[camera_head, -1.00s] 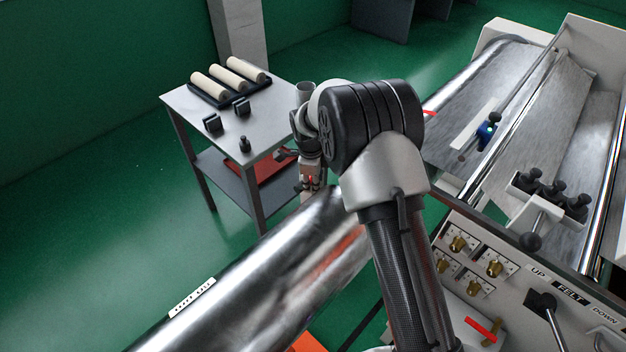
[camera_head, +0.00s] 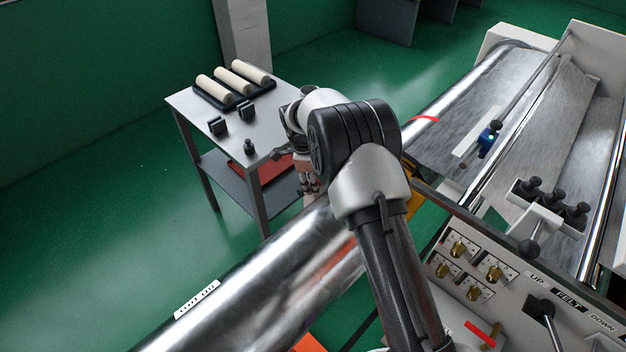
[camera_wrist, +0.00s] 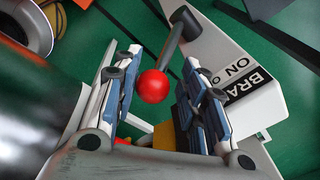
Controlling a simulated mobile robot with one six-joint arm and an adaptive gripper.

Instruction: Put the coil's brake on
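The brake lever shows in the wrist view as a grey bar ending in a red ball knob (camera_wrist: 153,87). The lever rises beside a white brake box (camera_wrist: 255,100) whose black-and-white label reads "BRA…" and "ON", partly cut off. My gripper (camera_wrist: 160,62) is open, with one finger on each side of the red knob and a visible gap to each; depth is hard to judge. The lever is hidden there.
A grey side table (camera_head: 185,100) with cream rolls (camera_head: 215,88) and small black blocks stands beyond the gripper. The machine's control panel (camera_head: 470,260) with brass knobs is on the right. Green floor is clear at left. A dark cylinder (camera_wrist: 35,105) lies close left in the wrist view.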

